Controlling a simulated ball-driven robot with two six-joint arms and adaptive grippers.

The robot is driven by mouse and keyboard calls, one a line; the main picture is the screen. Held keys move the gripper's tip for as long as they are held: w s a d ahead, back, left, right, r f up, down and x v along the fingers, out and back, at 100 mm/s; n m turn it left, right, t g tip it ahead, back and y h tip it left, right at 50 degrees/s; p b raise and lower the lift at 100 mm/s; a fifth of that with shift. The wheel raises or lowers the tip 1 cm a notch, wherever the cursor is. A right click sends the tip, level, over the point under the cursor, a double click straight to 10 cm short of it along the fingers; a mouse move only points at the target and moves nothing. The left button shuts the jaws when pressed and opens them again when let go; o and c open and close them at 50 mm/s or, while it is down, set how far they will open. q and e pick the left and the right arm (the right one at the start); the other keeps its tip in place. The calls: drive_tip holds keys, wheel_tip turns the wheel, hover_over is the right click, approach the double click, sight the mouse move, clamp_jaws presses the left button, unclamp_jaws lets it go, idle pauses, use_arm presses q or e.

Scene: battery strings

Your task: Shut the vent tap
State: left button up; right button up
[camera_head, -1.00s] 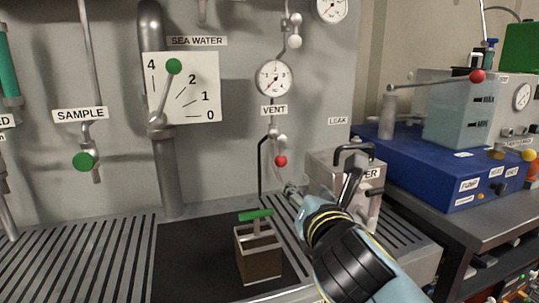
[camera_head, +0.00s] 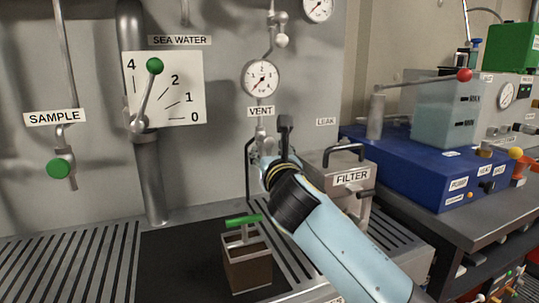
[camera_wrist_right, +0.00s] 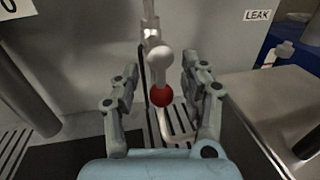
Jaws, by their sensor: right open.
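The vent tap shows in the right wrist view as a pale fitting with a red ball (camera_wrist_right: 160,95) on its lever, and the ball hangs below the fitting. My right gripper (camera_wrist_right: 162,92) is open, with one finger on each side of the red ball and a gap on both sides. In the head view my right gripper (camera_head: 272,150) is up at the tap, just below the VENT label (camera_head: 261,112), and hides the red ball. The vent gauge (camera_head: 260,78) is above the label. My left gripper is not in view.
The filter housing (camera_head: 345,160) stands close to the right of my right arm. A brown box with a green handle (camera_head: 247,262) stands on the dark mat below. The sea water lever with its green ball (camera_head: 155,66) is to the left.

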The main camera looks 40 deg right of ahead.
drive_tip(key=shift+w, duration=0.15)
drive_tip(key=shift+c, duration=0.4)
drive_tip(key=shift+d, duration=0.2)
clamp_jaws()
